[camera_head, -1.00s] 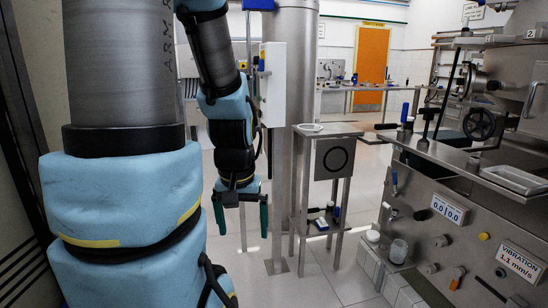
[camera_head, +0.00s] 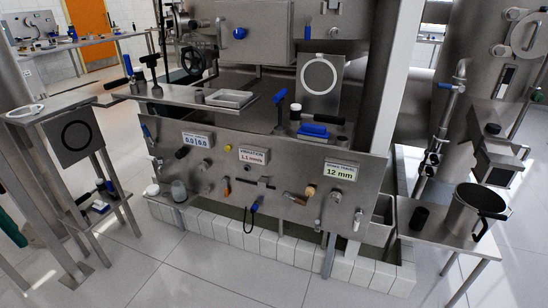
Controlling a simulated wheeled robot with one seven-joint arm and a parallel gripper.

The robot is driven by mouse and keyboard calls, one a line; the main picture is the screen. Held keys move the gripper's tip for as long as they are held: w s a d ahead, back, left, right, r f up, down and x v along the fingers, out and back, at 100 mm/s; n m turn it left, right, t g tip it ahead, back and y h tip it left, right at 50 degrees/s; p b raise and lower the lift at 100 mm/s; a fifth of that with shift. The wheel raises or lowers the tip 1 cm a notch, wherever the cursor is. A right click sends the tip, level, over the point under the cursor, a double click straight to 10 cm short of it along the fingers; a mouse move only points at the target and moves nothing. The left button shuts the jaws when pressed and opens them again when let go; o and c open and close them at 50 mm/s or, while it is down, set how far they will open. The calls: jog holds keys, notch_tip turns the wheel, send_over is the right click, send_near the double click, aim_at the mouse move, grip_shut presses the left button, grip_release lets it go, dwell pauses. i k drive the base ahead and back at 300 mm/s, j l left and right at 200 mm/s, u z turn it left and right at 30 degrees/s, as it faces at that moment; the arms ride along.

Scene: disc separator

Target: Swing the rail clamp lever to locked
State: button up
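The steel separator panel (camera_head: 270,175) fills the middle of the head view and carries several small handles and levers. A blue-handled lever (camera_head: 280,97) stands on the ledge above. I cannot tell which one is the rail clamp lever, nor its locked position.
A small stand (camera_head: 50,108) with a black ring sign is at left. A side table (camera_head: 440,232) with a metal pot (camera_head: 472,208) is at right. A white tiled curb (camera_head: 290,250) runs below the panel. The floor in front is clear.

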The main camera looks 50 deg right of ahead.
aim_at(285, 196)
jog(key=z, duration=1.35)
